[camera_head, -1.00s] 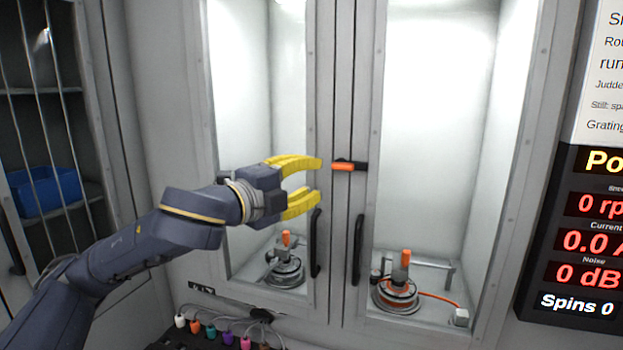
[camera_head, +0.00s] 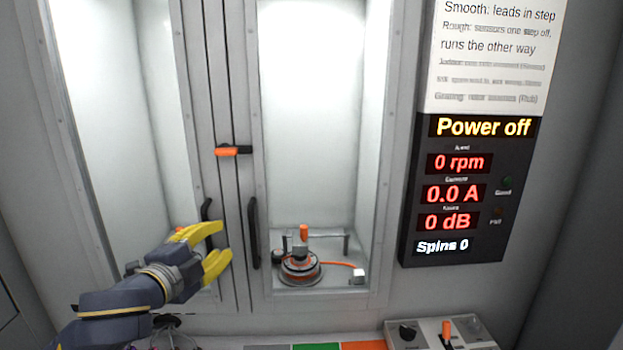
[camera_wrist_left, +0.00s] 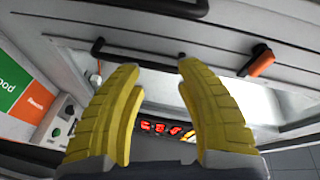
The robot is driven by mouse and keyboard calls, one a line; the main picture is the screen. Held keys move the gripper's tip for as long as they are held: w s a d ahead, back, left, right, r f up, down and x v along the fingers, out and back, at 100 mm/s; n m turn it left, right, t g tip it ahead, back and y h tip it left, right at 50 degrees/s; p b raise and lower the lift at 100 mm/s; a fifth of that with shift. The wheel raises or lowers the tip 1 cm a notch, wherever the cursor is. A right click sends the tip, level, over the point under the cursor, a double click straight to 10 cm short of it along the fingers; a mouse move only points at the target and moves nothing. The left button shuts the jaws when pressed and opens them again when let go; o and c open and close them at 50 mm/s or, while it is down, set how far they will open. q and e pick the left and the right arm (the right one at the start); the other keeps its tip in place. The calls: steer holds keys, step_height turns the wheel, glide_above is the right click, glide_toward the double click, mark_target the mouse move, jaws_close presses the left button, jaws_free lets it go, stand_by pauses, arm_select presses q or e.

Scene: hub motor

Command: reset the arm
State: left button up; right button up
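My left gripper (camera_head: 212,254) has yellow fingers and is at the lower left in the head view, in front of the left cabinet door. Its fingers are apart with nothing between them. In the left wrist view the two fingers (camera_wrist_left: 158,110) are also spread and empty, with the black door handles beyond them. The orange latch (camera_head: 228,151) lies level across the seam between the doors, above the gripper. It also shows in the left wrist view (camera_wrist_left: 260,62). My right gripper is in neither view.
Behind the right door's window stands a hub motor (camera_head: 299,265) with an orange cable. Black handles (camera_head: 253,233) flank the seam. A display panel (camera_head: 459,190) reads Power off, 0 rpm. A control box (camera_head: 430,334) with an orange lever is at the lower right. Coloured bins (camera_head: 316,346) line the bottom edge.

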arm_select(q)
steer(key=s+a+f+n+g+y, duration=0.2)
steer(key=s+f+n, duration=0.15)
steer(key=f, duration=0.85)
steer(key=s+a+f+n+g+y, duration=0.1)
steer(key=s+a+f+n+y, duration=0.3)
steer(key=f, duration=0.8)
steer(key=s+a+f+n+g+y, duration=0.2)
steer(key=s+a+f+g, duration=0.1)
steer(key=s+f, duration=0.7)
steer(key=s+a+f+n+g+y, duration=0.1)
steer(key=s+a+f+n+g, duration=0.15)
steer(key=s+f, duration=0.7)
steer(key=s+d+f+g+h, duration=0.1)
steer(key=s+d+f, duration=0.1)
steer(key=f, duration=0.8)
steer(key=s+d+f+g+h, duration=0.1)
steer(key=s+d+f, duration=0.1)
steer(key=f, duration=0.7)
steer(key=s+d+f+g+h, duration=0.1)
steer(key=s+d+f, duration=0.1)
steer(key=f, duration=0.8)
steer(key=s+f+n+g+h, duration=0.1)
steer(key=s+f+n+g, duration=0.1)
steer(key=s+f, duration=1.8)
steer(key=shift+s+a+f+g, duration=0.2)
steer(key=shift+s+f+g, duration=0.05)
steer(key=shift+s+g, duration=0.45)
